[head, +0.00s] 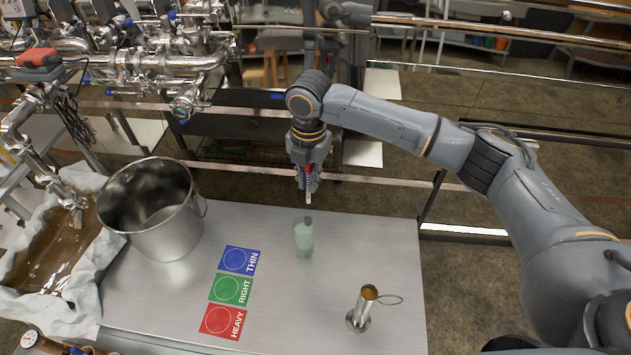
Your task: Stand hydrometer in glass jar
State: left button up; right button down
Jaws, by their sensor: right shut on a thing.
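My right gripper (308,184) points down above the table and is shut on the hydrometer (309,199). Only a short pale piece of the hydrometer shows clearly below the fingers; the rest is thin or see-through. The glass jar (304,239), pale green and see-through, stands upright on the table just below the gripper in the picture. A small dark piece shows at the jar's rim; it may be the hydrometer's lower end, and I cannot tell whether it is inside or behind the rim. My left gripper is not in view.
A steel bucket (163,236) stands left on the metal table (385,250). THIN (239,261), RIGHT (231,289) and HEAVY (221,321) cards lie left of the jar.

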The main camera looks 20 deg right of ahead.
notch_tip(320, 180, down, 18)
jog(key=w+a+n+b, duration=0.1)
jog(key=w+n+b, duration=0.1)
jog(key=n+b, duration=0.4)
jog(key=shift+w+f+n+b, duration=0.15)
jog(key=shift+w+n+b, duration=0.2)
jog(key=shift+b, duration=1.35)
dwell(0.5)
jog(key=c, duration=1.3)
grip_release()
